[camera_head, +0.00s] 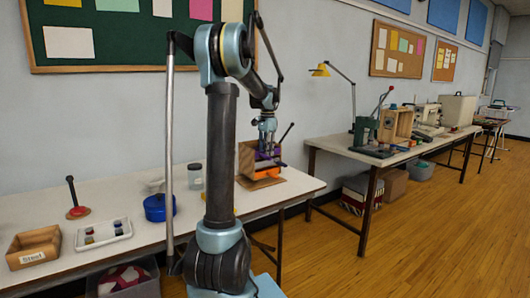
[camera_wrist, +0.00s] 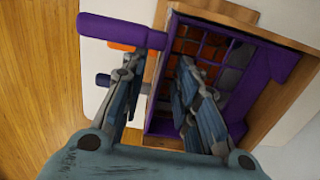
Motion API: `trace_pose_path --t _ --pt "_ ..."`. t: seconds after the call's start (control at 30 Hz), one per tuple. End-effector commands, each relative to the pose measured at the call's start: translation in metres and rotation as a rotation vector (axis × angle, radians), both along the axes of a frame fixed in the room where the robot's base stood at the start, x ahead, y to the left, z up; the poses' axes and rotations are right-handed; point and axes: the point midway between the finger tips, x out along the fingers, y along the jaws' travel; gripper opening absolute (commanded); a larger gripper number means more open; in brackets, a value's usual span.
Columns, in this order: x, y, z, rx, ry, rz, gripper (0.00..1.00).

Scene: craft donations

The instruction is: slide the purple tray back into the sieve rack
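The wooden sieve rack (camera_head: 246,160) stands on the white table, with my gripper (camera_head: 267,135) at its upper part. The purple tray (camera_head: 277,153) shows there in small parts. In the wrist view the purple tray (camera_wrist: 160,125) has a purple bar handle (camera_wrist: 112,30) and a compartmented inside with brown and grey contents. It appears partly out of the rack (camera_wrist: 284,112). My gripper (camera_wrist: 158,68) is open, its fingers apart on either side of the tray's front wall. Finger contact is unclear. An orange part (camera_head: 267,172) sits below the purple one.
A clear jar (camera_head: 195,175), blue pot (camera_head: 159,207), white tray (camera_head: 103,233), stamp-like tool (camera_head: 76,200) and wooden box (camera_head: 34,247) share the table. A second table (camera_head: 395,155) with machines stands right. Wooden floor (camera_head: 430,235) is free at right.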

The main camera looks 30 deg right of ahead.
Motion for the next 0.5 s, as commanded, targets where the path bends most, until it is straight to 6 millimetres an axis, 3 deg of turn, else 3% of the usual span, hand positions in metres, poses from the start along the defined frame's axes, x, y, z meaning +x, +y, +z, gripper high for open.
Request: trace_pose_path --t 0.27,0.5 --pt "0.0 0.0 0.003 0.0 0.0 0.0 0.28" --pt "0.0 0.0 0.032 0.0 0.0 0.0 0.28"
